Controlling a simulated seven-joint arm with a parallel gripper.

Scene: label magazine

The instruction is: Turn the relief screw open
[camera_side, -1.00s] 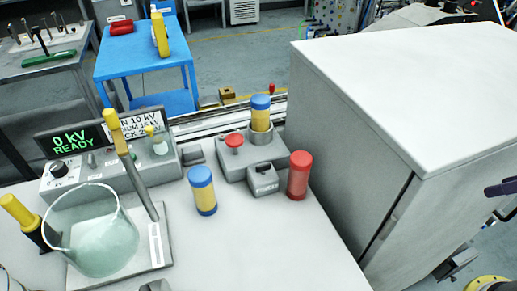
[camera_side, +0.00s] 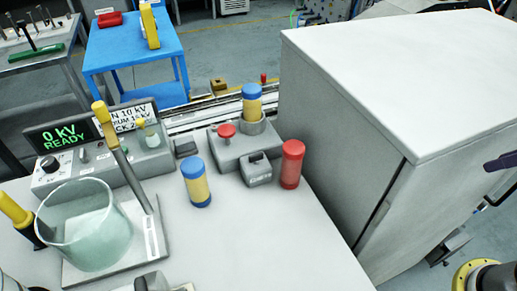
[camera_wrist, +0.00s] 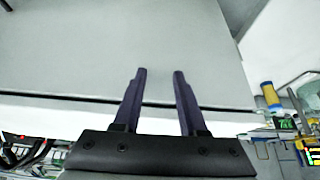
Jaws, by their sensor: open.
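A red round knob (camera_side: 227,131), which may be the relief screw, stands on a low grey block (camera_side: 240,152) on the white bench. A cylinder with a blue top and yellow body (camera_side: 252,98) stands upright in a grey collar on the same block. My gripper (camera_wrist: 159,72) is open and empty in the wrist view, its two purple fingers apart over a plain pale surface. In the side view only a purple part of it (camera_side: 500,162) shows at the right edge, far from the knob. The screw's thread and turn position cannot be made out.
A large white cabinet (camera_side: 400,75) fills the right side. A red cylinder (camera_side: 291,164), a blue-and-yellow cylinder (camera_side: 196,182) and a small grey block (camera_side: 256,170) stand near the knob. A glass beaker (camera_side: 85,225) and a display reading 0 kV READY (camera_side: 66,140) are left.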

